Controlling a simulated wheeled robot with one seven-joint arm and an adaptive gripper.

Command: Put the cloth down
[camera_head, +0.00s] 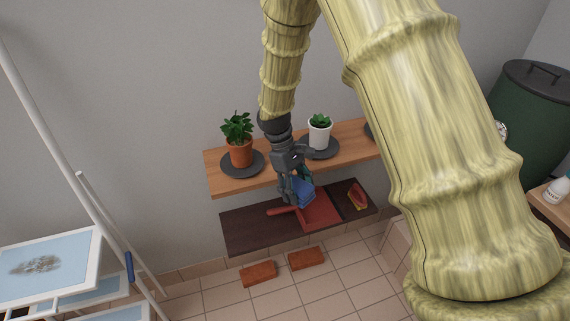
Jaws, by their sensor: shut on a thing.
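My gripper (291,187) points down in front of the wooden shelf and is shut on a blue cloth (305,194). The cloth is bunched and partly hidden by the fingers. It is over a red board-like thing with a handle (322,212), which lies on the dark lower shelf (242,232). I cannot tell whether the cloth touches the red thing.
On the wooden shelf (214,172) stand a plant in an orange pot (241,154) and one in a white pot (319,137), on dark plates. A red and yellow thing (357,197) lies right on the lower shelf. Two bricks (258,273) lie below. A green grill (540,125) stands right.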

